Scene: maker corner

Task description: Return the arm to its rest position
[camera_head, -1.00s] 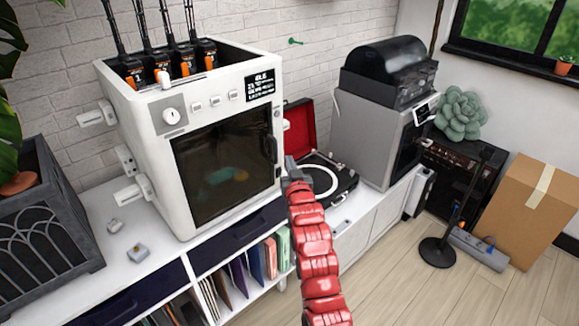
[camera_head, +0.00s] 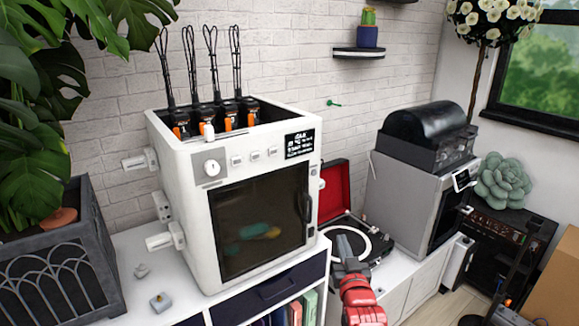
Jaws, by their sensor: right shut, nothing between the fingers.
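My right arm is red and comes up from the bottom edge, right of the middle. Its grey gripper (camera_head: 347,246) is shut and empty. It shows in front of the open turntable case (camera_head: 375,240), just right of the white 3D printer (camera_head: 262,222); I cannot tell the exact gap to either. The printer's glass door is shut, with coloured shapes behind it. My left gripper is not in the picture.
The printer stands on a white cabinet (camera_head: 120,240) with dark drawers. A grey machine with a black hood (camera_head: 425,133) stands to the right. A planter (camera_head: 60,275) is at the left, a cardboard box (camera_head: 556,285) at the lower right. Some floor is clear near the bottom right.

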